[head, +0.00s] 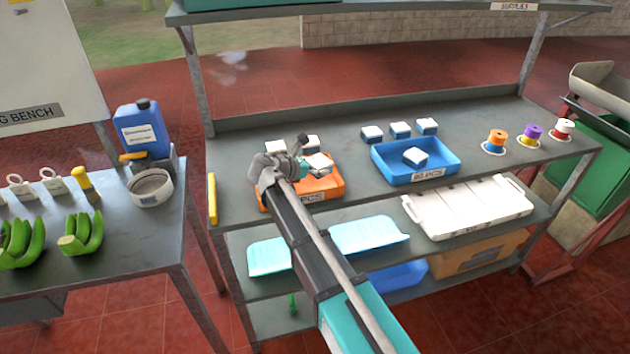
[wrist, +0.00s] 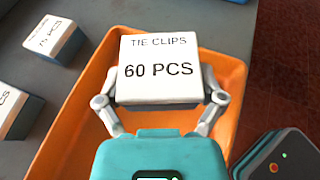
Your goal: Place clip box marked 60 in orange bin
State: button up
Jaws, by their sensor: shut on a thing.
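The clip box (wrist: 158,68) has a white top that reads "TIE CLIPS 60 PCS" in the wrist view. My gripper (wrist: 160,98) is shut on it, one finger at each side. The box is over the orange bin (wrist: 84,107), and the bin's walls show around it. I cannot tell whether the box touches the bin floor. In the head view my gripper (head: 305,168) is at the orange bin (head: 327,189) on the shelf. The held box (head: 319,162) shows there, with part of the bin hidden by my arm.
A box marked 75 PCS (wrist: 54,38) stands left of the orange bin, with another box (wrist: 15,108) nearby. A blue bin (head: 440,167) holding one box (head: 415,157) stands to the right. Several boxes stand behind the bins. Ribbon spools (head: 496,141) stand farther right.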

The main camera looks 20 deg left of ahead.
aim_at(314, 182)
dwell(0.3)
jog(key=shift+a+f+b, duration=0.5)
jog(key=shift+f+b, duration=0.2)
jog(key=shift+d+f+b, duration=0.1)
jog(key=shift+f+b, duration=1.2)
jog(key=shift+f, duration=0.2)
jog(key=o, duration=0.8)
jog(key=shift+o, duration=0.2)
jog(key=shift+r, duration=0.1)
jog(key=shift+r, duration=0.15)
jog(key=shift+s+a+r+p, duration=0.3)
jog(key=shift+s+p, duration=0.05)
jog(key=shift+s, duration=0.05)
jog(key=p+v, duration=0.4)
jog(key=v, duration=0.6)
jog(key=shift+s+a+r, duration=0.1)
jog(key=shift+s+a, duration=0.1)
jog(key=shift+s, duration=0.1)
